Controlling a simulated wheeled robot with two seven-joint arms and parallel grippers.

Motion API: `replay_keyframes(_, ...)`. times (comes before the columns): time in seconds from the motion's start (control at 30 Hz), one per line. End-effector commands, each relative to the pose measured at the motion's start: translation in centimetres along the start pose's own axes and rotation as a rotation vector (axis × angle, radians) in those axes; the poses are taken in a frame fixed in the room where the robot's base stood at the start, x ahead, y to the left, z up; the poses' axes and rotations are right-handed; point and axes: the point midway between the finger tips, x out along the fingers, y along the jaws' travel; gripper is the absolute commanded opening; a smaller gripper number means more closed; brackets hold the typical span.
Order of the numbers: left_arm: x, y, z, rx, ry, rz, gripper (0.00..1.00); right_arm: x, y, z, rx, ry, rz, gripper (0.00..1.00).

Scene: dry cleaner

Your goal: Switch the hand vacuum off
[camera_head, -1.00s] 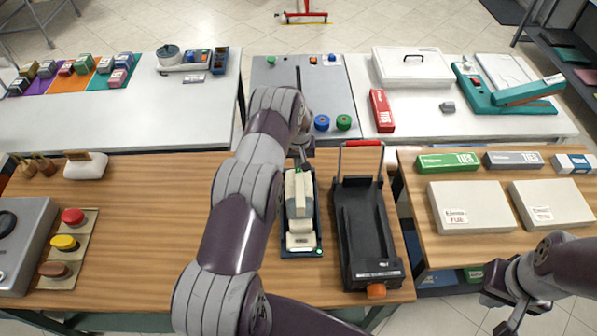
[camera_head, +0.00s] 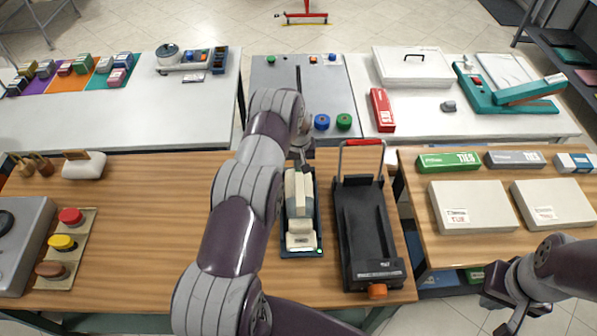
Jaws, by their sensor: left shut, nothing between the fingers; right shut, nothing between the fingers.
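The hand vacuum (camera_head: 300,208) is a cream and grey body lying in a dark tray-like base on the wooden table. A small green light (camera_head: 320,251) shows at the near right corner of that base. My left gripper (camera_head: 304,165) is shut and empty, right at the far end of the vacuum, partly hidden by my own arm. I cannot tell whether it touches the vacuum. My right gripper (camera_head: 508,312) is shut and empty, low at the right, away from the vacuum.
A black trolley-like tray (camera_head: 365,225) with a red handle and orange knob stands just right of the vacuum. Red, yellow and brown buttons (camera_head: 62,243) sit at the left. Flat boxes (camera_head: 462,208) lie on the right table. The wood left of my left arm is mostly clear.

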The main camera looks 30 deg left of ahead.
Motion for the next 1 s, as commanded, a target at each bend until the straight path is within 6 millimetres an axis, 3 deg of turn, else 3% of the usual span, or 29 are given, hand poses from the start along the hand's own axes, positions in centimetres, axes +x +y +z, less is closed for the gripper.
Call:
replay_keyframes(0.4,0.3,0.0,0.1,0.0,-0.001,0.0,0.0,0.3,0.0,0.0,0.0,0.0,0.0,0.0)
replay_keyframes(1.0,-6.1,0.0,-0.9,0.0,0.0,0.0,0.0,-2.8,0.0,-0.3,0.0,0.0,0.0,0.0)
